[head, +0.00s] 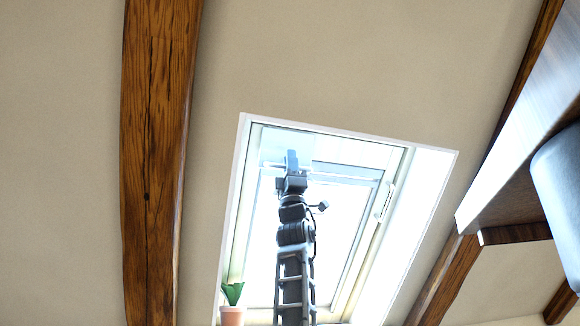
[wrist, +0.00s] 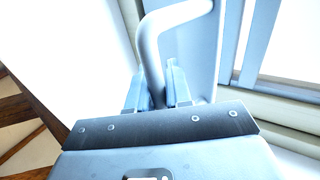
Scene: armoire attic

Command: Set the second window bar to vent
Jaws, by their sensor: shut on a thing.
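The roof window (head: 340,150) sits in the sloped ceiling in the head view, with my arm reaching up in front of it. My gripper (head: 291,160) is at the upper part of the window. In the wrist view my gripper (wrist: 157,92) has its two fingers on either side of a pale, bent window bar (wrist: 150,45) and is shut on it. The bar rises from between the fingers and curves to the right at its top. Its held end is partly hidden by the fingers. Whether it is the second bar, and its exact setting, I cannot tell.
A light handle (head: 384,202) is on the right side of the window frame. A potted plant (head: 232,304) stands at the lower left of the window. Wooden beams (head: 158,150) run along the ceiling.

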